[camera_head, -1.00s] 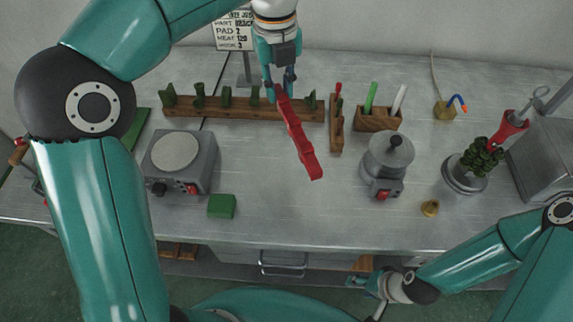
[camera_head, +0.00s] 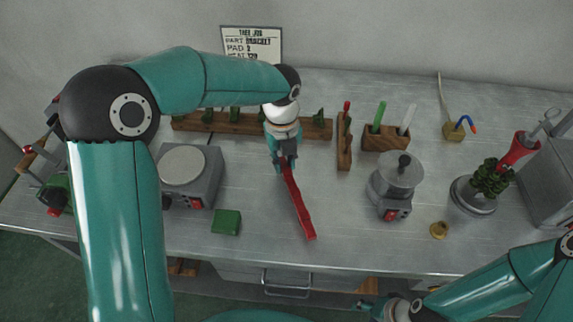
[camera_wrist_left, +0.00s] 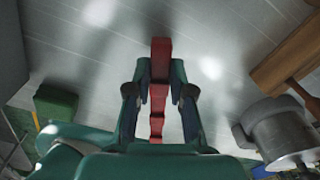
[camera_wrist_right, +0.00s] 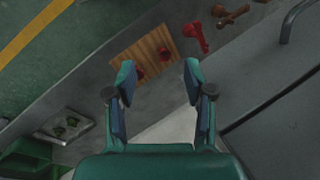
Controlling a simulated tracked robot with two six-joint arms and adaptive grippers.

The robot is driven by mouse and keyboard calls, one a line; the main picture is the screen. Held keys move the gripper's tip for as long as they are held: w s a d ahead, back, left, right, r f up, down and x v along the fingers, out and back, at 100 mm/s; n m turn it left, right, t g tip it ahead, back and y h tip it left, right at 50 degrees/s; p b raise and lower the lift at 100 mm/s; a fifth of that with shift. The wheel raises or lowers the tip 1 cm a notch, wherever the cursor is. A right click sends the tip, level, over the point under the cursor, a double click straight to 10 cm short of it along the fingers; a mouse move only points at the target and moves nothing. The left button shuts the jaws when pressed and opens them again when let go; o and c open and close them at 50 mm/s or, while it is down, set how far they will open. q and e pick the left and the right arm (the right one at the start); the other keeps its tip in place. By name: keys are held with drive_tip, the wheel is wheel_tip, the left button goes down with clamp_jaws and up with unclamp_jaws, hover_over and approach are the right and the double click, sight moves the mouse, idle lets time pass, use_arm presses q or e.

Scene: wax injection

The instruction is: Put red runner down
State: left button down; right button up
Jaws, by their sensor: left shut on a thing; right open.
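The red runner (camera_head: 299,207) is a long thin red bar in the middle of the bench in the head view. My left gripper (camera_head: 287,163) is shut on its far end, and its near end points toward the bench's front edge. The runner also shows between the left fingers in the left wrist view (camera_wrist_left: 159,62). I cannot tell whether it touches the bench top. My right gripper (camera_wrist_right: 158,82) is open and empty; in the head view it is low at the front, below the bench edge.
A wooden rack (camera_head: 215,123) with green pieces stands behind the left gripper. A hot plate (camera_head: 187,172) and green block (camera_head: 226,222) are left of the runner. A grey pot (camera_head: 396,178) and small brass cup (camera_head: 439,230) are to the right. Bench around the runner is clear.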

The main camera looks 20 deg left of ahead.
use_arm(q)
drive_tip(key=shift+f, duration=0.8)
drive_tip(key=c, duration=1)
unclamp_jaws()
drive_tip(key=shift+r, duration=0.1)
drive_tip(key=shift+a+r, duration=0.15)
drive_tip(key=shift+r, duration=5.8)
